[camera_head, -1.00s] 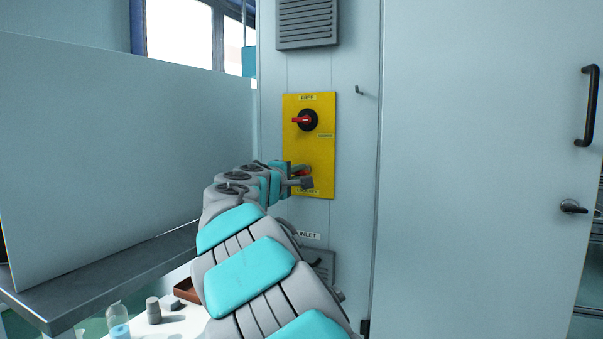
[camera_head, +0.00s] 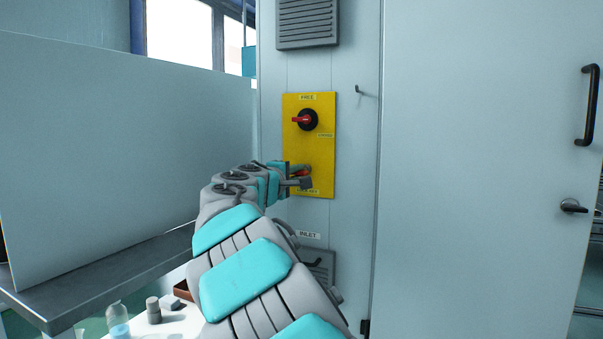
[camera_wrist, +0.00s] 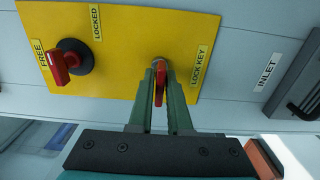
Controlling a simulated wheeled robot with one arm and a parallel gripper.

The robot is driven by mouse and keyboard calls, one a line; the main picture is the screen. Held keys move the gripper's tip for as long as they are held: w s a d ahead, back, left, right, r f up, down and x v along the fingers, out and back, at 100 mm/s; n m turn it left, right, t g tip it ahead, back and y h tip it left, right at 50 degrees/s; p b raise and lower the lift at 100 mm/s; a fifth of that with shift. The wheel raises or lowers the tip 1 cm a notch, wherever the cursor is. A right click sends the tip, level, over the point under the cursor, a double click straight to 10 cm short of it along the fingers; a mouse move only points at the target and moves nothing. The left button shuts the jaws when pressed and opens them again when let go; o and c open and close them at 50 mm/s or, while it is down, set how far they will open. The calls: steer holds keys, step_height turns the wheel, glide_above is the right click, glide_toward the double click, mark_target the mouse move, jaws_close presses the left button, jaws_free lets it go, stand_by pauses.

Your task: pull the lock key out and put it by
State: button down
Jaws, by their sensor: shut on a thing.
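The red lock key (camera_wrist: 159,88) is between the two green fingers of my gripper (camera_wrist: 160,74) in the wrist view. My gripper is shut on it. The key's far end is at the lower part of the yellow panel (camera_head: 318,150), beside the LOCK KEY label (camera_wrist: 201,66). I cannot tell how deep it sits in the lock. In the head view my gripper (camera_head: 302,179) is at the panel's bottom and hides most of the key. Above it is a black rotary switch (camera_head: 309,120) with a red handle pointing left, between FREE and LOCKED labels.
A small hook (camera_head: 366,92) is on the wall right of the panel. A grey bench (camera_head: 110,275) with an upright board stands at left. A bottle (camera_head: 117,315) and small items stand lower left. A door with handles is at right.

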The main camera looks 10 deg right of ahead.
mark_target(295, 174)
steer(key=shift+v, duration=0.95)
stand_by(0.4)
steer(key=shift+b+v, duration=0.4)
steer(key=shift+v, duration=2.05)
steer(key=shift+p+x, duration=0.35)
steer(key=shift+x, duration=2.4)
